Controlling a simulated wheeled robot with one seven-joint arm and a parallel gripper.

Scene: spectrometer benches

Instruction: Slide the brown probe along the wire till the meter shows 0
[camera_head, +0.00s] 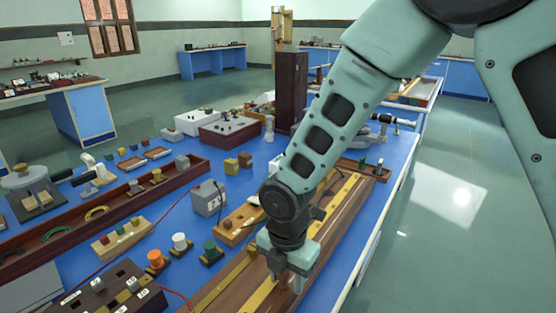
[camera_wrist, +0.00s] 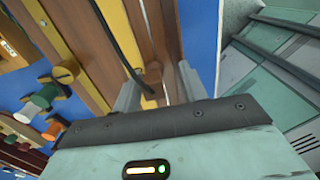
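The long wooden wire board (camera_head: 345,215) with its yellow scale strip (camera_head: 262,296) runs along the right edge of the blue bench. My gripper (camera_head: 288,282) points down over its near part. In the wrist view my gripper (camera_wrist: 160,92) has its two fingers apart, with a gap between them. A grey box (camera_head: 209,198), possibly the meter, stands left of the board; no reading is legible.
Orange, white and green terminals (camera_head: 180,242) stand left of my gripper. A dark plug box (camera_head: 105,290) is at the near left. A tall dark wooden box (camera_head: 291,92) stands behind. The floor (camera_head: 450,190) right of the bench is clear.

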